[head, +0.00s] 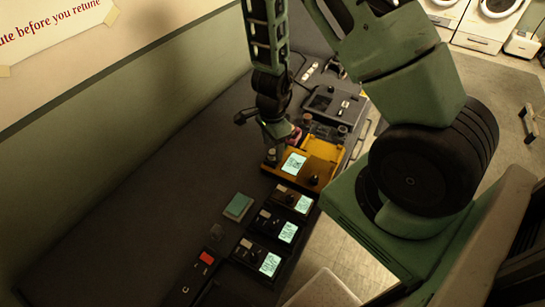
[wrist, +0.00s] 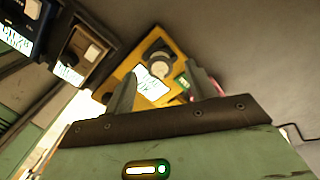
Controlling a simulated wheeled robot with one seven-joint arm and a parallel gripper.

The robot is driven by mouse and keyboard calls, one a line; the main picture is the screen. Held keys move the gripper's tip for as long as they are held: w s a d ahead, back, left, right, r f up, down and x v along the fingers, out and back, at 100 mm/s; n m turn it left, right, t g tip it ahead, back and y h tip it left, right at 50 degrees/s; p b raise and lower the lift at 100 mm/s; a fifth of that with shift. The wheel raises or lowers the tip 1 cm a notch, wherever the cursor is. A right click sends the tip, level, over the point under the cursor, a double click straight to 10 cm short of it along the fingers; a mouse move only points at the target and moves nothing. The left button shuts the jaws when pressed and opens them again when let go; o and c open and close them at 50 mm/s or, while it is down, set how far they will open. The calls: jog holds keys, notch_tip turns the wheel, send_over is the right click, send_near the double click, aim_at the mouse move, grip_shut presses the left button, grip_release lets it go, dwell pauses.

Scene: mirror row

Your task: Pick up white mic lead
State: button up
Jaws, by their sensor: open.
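My gripper (head: 282,133) points down over the dark counter, just beside the back of a yellow device (head: 322,170). In the wrist view my gripper (wrist: 164,82) shows its two fingers spread apart, with nothing held between them. The yellow device (wrist: 133,72), with a lit screen and a round knob, lies beyond the fingers. I cannot make out a white mic lead for certain in either view. Small white pieces (head: 312,68) lie at the far end of the counter, too small to identify. A pink thing is partly hidden beside my gripper.
Several dark devices with lit screens (head: 270,264) line the counter's near right side. A green box (head: 238,207) and a device with a red patch (head: 206,258) stand to their left. A dark case (head: 335,105) lies behind the yellow device. The counter's left side is clear.

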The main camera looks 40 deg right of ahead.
jog(key=shift+f+b, duration=0.3)
jog(key=shift+f, duration=0.65)
jog(key=shift+c, duration=0.4)
jog(key=c, duration=1.1)
